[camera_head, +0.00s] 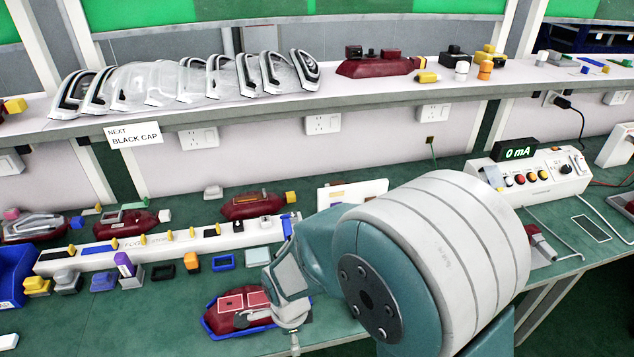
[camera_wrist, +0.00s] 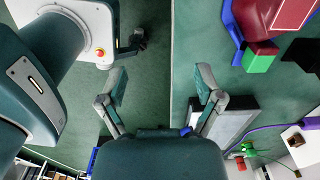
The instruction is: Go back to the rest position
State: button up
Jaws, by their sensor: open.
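My gripper (camera_wrist: 162,88) is open in the wrist view, its two fingers spread apart with nothing between them. The dark green floor and a table edge show beyond the fingers. In the head view my arm's large white and teal link covers the right middle, and the far end of the arm is over the front of the bench; the fingertips are hard to make out there. A dark red tail lamp (camera_head: 228,303) sits in a blue fixture (camera_head: 212,326) beside the arm's end. The red lamp (camera_wrist: 262,18) also shows at the wrist view's upper right, apart from the fingers.
A white strip (camera_head: 60,262) crosses the green bench, with small coloured parts along it. Red lamps (camera_head: 252,205) lie behind it. The shelf above holds clear lamp covers (camera_head: 190,80). A sign (camera_head: 135,134) reads "NEXT BLACK CAP". A meter (camera_head: 518,152) reads 0 mA.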

jog(key=d+r+n+t, duration=0.3)
jog(key=d+r+n, duration=0.4)
jog(key=d+r, duration=0.6)
jog(key=s+d+r+n+t, duration=0.2)
jog(key=s+d+r+n, duration=0.5)
jog(key=r, duration=0.4)
jog(key=shift+s+d+r+n+t, duration=0.2)
jog(key=shift+s+d+n+t, duration=0.1)
jog(key=shift+s+n, duration=0.3)
